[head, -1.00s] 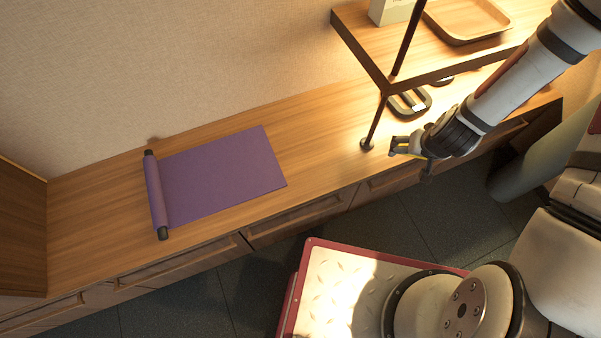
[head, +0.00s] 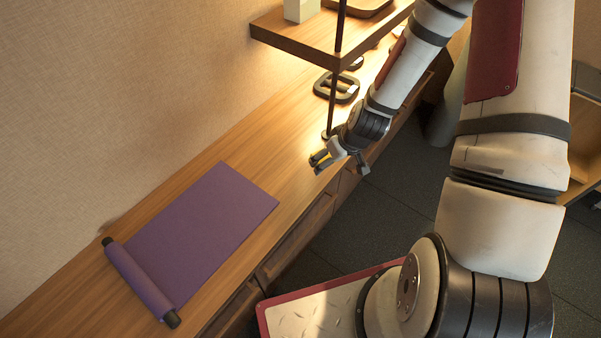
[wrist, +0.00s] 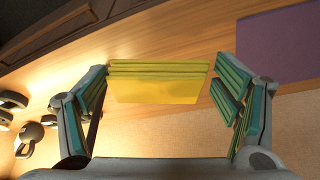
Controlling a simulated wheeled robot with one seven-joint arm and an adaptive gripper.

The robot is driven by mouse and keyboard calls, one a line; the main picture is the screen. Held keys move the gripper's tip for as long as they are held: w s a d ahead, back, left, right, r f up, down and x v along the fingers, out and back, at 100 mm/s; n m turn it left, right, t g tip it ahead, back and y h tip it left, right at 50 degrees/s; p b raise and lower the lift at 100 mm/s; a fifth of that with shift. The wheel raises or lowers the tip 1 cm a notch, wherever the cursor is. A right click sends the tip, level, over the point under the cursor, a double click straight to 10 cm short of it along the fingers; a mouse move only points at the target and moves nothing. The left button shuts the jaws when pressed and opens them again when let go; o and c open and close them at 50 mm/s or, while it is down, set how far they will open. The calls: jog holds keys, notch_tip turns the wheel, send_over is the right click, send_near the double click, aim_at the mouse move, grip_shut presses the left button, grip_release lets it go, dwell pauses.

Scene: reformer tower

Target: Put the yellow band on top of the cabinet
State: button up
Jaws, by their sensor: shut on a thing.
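The yellow band (wrist: 158,85) is a flat, folded strip held between the two fingers of my gripper (wrist: 165,90) in the wrist view. In the head view a bit of the band (head: 323,157) shows at the fingers of my gripper (head: 340,164). The gripper is shut on the band, over or near the front edge of the cabinet. I cannot tell its exact height. The cabinet (head: 285,155) is long, low and wooden, with drawers in its front.
A partly unrolled purple mat (head: 205,230) lies on the cabinet; it also shows in the wrist view (wrist: 280,45). A wooden shelf (head: 300,38) on a dark post stands above the cabinet. Dark-handled weights (head: 337,88) lie beneath it. Bare wood lies between mat and post.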

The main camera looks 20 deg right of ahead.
jog(key=w+d+f+n+y+b, duration=0.2)
jog(key=w+d+f+n+b, duration=0.15)
jog(key=d+f+b, duration=0.95)
jog(key=b, duration=0.7)
send_over(307, 170)
jog(key=shift+s+d+r+n+g, duration=0.3)
jog(key=shift+s+d+n, duration=0.15)
jog(key=shift+f+b, duration=0.75)
jog(key=shift+f, duration=1.05)
jog(key=o, duration=0.7)
jog(key=shift+f, duration=0.1)
jog(key=o, duration=0.3)
jog(key=shift+o, duration=0.2)
